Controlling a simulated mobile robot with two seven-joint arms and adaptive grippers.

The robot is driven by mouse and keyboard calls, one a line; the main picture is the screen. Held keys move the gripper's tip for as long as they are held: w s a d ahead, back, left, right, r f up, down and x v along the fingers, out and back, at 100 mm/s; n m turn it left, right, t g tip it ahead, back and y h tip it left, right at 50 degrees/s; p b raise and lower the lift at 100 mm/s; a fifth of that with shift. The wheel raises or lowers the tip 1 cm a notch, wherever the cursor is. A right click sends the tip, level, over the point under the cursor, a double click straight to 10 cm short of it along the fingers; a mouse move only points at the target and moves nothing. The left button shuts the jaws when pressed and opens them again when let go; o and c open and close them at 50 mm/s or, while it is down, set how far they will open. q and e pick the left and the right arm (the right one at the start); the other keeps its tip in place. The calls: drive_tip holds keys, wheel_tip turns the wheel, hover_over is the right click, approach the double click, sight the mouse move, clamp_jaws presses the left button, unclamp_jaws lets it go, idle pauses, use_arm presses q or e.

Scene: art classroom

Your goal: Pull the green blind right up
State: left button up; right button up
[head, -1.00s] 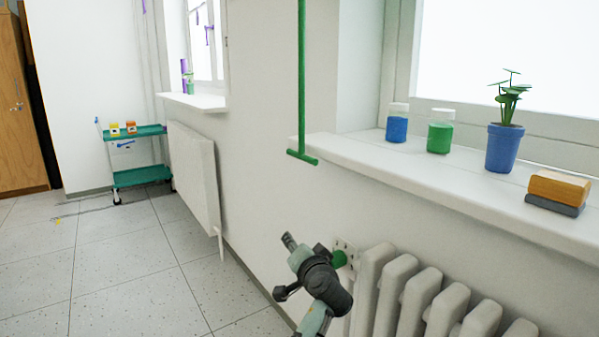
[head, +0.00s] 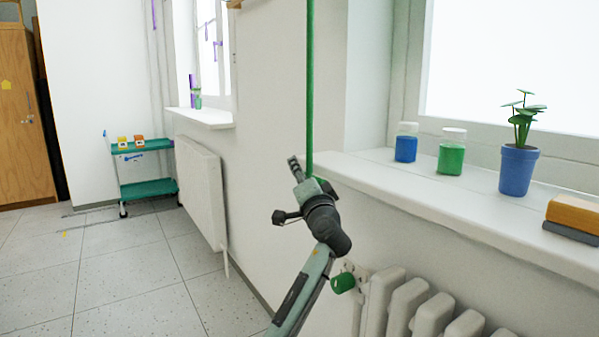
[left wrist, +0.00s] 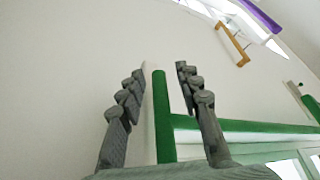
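A green pull rod (head: 310,90) hangs vertically in front of the wall, left of the near window. Its lower end is hidden behind my left gripper (head: 297,170) in the head view. In the left wrist view the rod (left wrist: 162,115) stands between the two spread fingers of my left gripper (left wrist: 160,72), with a green crossbar (left wrist: 240,126) running off to the right. The fingers are open, and I cannot tell whether either touches the rod. The green blind itself is not clearly visible. My right gripper is not in view.
The white windowsill (head: 400,178) carries a blue jar (head: 406,148), a green jar (head: 452,157), a potted plant (head: 518,169) and an orange-and-grey block (head: 574,214). A white radiator (head: 430,320) with a green valve knob (head: 343,283) is below. Floor at left is free before a green trolley (head: 148,188).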

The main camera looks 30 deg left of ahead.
use_arm(q)
drive_tip(key=shift+c, duration=0.2)
clamp_jaws()
idle(0.3)
